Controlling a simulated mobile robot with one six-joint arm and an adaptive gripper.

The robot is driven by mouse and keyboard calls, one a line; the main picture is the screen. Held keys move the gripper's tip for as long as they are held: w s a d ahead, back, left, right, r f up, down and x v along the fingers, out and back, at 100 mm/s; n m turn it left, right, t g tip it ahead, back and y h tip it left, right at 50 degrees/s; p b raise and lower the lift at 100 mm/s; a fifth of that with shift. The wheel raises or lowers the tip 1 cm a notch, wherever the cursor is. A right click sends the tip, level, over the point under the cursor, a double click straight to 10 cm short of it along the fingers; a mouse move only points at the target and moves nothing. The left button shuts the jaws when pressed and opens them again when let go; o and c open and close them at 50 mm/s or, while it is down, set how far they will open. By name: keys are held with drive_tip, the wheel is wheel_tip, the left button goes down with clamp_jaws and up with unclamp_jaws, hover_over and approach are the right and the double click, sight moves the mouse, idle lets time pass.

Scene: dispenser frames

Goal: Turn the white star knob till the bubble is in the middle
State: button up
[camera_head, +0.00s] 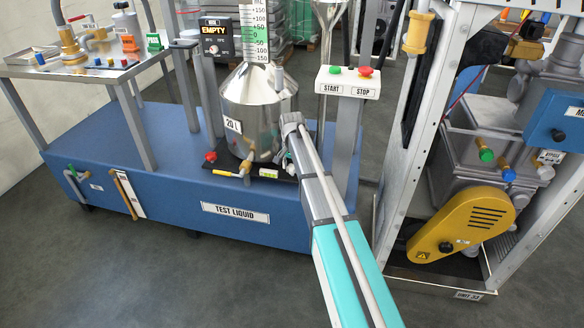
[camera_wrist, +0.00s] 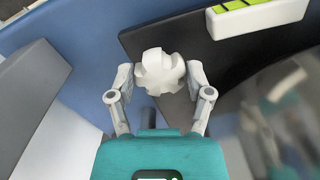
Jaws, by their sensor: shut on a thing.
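In the wrist view the white star knob (camera_wrist: 160,72) sits between the two fingers of my gripper (camera_wrist: 160,80). The fingers are shut on its left and right sides. In the head view my arm hides the knob and the fingers. A white level block (camera_wrist: 262,16) with a bright green window (camera_wrist: 235,5) lies on the black plate (camera_wrist: 210,45), at the top right of the wrist view and cut off by the edge. A small white and green block (camera_head: 266,172) shows in the head view, left of my arm. I cannot make out where the bubble is.
A steel 20 L vessel (camera_head: 262,92) stands on the blue TEST LIQUID base (camera_head: 180,190); its curved steel side fills the right of the wrist view. A red knob (camera_head: 211,156) and a brass tap (camera_head: 245,168) are nearby. A START/STOP box (camera_head: 347,83) stands right of the vessel.

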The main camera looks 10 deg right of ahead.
drive_tip(key=shift+n, duration=0.4)
drive_tip(key=n, duration=0.3)
drive_tip(key=shift+s+d, duration=0.1)
drive_tip(key=shift+d, duration=0.05)
drive_tip(key=n, duration=0.4)
drive_tip(key=shift+d, duration=0.1)
drive_tip(key=n, duration=0.3)
drive_tip(key=shift+d, duration=0.1)
drive_tip(key=shift+n, duration=2.1)
drive_tip(key=o, duration=1.1)
drive_tip(key=shift+o, duration=0.2)
